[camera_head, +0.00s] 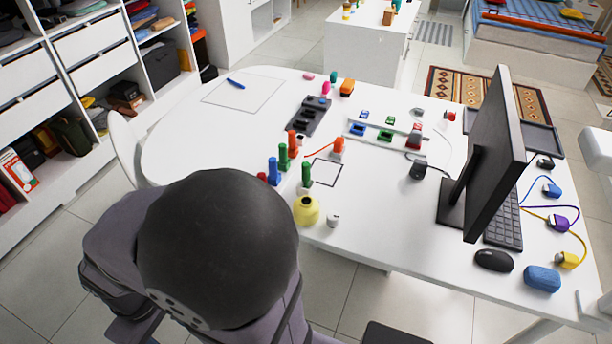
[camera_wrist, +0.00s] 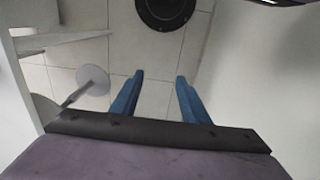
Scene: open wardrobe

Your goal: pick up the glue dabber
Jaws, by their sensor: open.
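I cannot tell for certain which thing is the glue dabber. A squat yellow pot with a round neck (camera_head: 306,210) stands at the near edge of the white desk (camera_head: 200,150), with a small white cap-like piece (camera_head: 333,219) just right of it. In the wrist view my gripper (camera_wrist: 159,82) shows two blue fingers, apart, with nothing between them. Bare floor tiles lie beyond the fingers. In the head view my dark arm fills the lower left and my fingers do not show.
Red, green and blue upright pieces (camera_head: 284,156) stand left of a square outline. A dark tray (camera_head: 313,115) lies behind them. A monitor (camera_head: 492,150), keyboard (camera_head: 503,216) and mouse (camera_head: 494,260) occupy the right side. The desk's left part is mostly clear.

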